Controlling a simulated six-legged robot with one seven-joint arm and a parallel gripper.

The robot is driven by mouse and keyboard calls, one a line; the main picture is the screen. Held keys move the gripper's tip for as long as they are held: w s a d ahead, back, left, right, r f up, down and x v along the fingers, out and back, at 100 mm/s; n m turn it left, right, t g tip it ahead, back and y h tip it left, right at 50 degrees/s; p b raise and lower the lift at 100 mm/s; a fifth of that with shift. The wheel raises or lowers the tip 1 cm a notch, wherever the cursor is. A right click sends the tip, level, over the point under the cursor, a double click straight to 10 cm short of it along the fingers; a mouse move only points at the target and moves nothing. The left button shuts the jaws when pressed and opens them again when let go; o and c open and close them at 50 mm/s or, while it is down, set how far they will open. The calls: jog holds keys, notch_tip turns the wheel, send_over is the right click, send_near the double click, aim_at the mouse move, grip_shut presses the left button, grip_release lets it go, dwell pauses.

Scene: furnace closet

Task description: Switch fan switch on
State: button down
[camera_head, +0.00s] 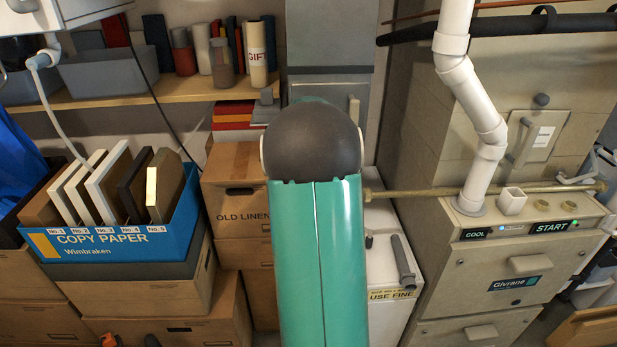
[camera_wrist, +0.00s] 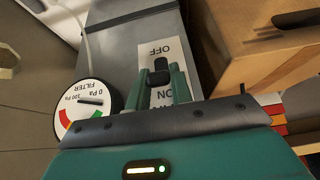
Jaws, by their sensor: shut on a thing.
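The fan switch (camera_wrist: 160,68) is a dark lever on a white plate marked OFF and ON, with the lettering upside down in the wrist view. The plate is on a grey duct-like box. My gripper (camera_wrist: 161,78) has its two green fingers on either side of the lever, shut on it. The lever stands between the two words; I cannot tell which way it is set. In the head view my arm hides the switch and the gripper.
A round filter gauge (camera_wrist: 90,105) sits close beside my gripper. In the head view, the beige furnace (camera_head: 500,270) with a white pipe (camera_head: 470,90) stands right. Cardboard boxes (camera_head: 235,185) and a blue copy paper box (camera_head: 120,250) are left, below a wooden shelf (camera_head: 120,97).

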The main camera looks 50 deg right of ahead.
dwell(0.4)
jog(key=c, duration=1.2)
grip_release()
jog(key=shift+c, duration=0.2)
jog(key=v, duration=1.3)
jog(key=shift+r, duration=0.4)
jog(key=shift+a, duration=0.1)
